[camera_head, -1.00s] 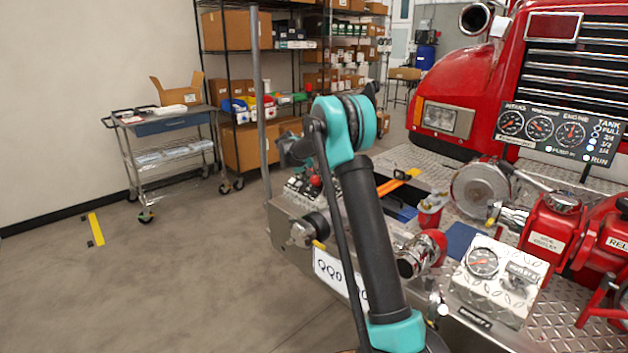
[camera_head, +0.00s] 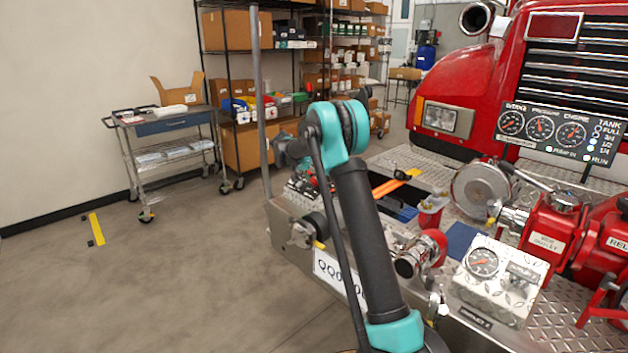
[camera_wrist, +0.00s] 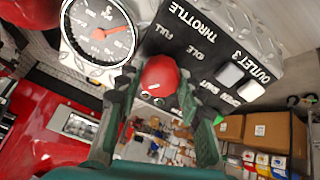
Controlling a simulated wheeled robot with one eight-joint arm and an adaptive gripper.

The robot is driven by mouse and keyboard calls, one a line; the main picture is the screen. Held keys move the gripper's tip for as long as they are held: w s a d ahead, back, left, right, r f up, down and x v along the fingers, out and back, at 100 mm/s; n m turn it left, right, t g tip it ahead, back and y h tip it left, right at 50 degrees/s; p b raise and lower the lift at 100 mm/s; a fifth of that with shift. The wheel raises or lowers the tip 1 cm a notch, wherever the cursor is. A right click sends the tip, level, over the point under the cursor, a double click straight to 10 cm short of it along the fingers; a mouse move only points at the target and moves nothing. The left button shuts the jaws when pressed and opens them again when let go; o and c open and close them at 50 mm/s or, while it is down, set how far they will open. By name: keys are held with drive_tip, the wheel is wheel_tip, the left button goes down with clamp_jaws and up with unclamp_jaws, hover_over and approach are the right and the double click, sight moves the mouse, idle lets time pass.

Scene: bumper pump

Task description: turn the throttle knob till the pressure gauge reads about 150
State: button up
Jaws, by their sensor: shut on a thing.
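The red throttle knob (camera_wrist: 160,76) stands on the black throttle panel (camera_wrist: 180,50) in the wrist view, beside the words FULL and IDLE. My gripper (camera_wrist: 158,84) is shut on it, one finger on each side. In the head view my arm hides the gripper and the knob. The pressure gauge (camera_head: 540,127) is the middle dial of the dark gauge board (camera_head: 558,133). Its needle points roughly upward, but its numbers are too small to read.
A round gauge with a red needle (camera_wrist: 97,30) sits close to my gripper in the wrist view. White switches (camera_wrist: 230,76) lie on its other side. A metal box with a dial (camera_head: 500,280) and red outlets (camera_head: 548,225) stand on the truck's bumper.

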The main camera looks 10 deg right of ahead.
idle(0.4)
drive_tip(key=o, duration=1.1)
drive_tip(key=shift+o, duration=0.2)
drive_tip(key=v, duration=1.2)
drive_tip(key=shift+a+f, duration=0.1)
drive_tip(key=s+d+f+n+y, duration=0.1)
drive_tip(key=s+d, duration=0.2)
drive_tip(key=s, duration=0.4)
drive_tip(key=s+d+f+n+y, duration=0.1)
drive_tip(key=s+d+f, duration=0.1)
drive_tip(key=s, duration=0.6)
drive_tip(key=s+d+f+n+y, duration=0.1)
drive_tip(key=s+d, duration=0.3)
drive_tip(key=s, duration=0.4)
drive_tip(key=shift+s+d+f+g, duration=0.15)
drive_tip(key=shift+d+g, duration=0.25)
drive_tip(key=s+f+n+y, duration=0.1)
drive_tip(key=s+f, duration=0.3)
drive_tip(key=s, duration=0.5)
drive_tip(key=s+f+n+y, duration=0.1)
drive_tip(key=s+f, duration=0.3)
drive_tip(key=s, duration=0.5)
drive_tip(key=s+d+f+n+y, duration=0.1)
drive_tip(key=s+f, duration=0.3)
drive_tip(key=s, duration=0.5)
drive_tip(key=shift+s+n, duration=0.25)
drive_tip(key=shift+n, duration=0.15)
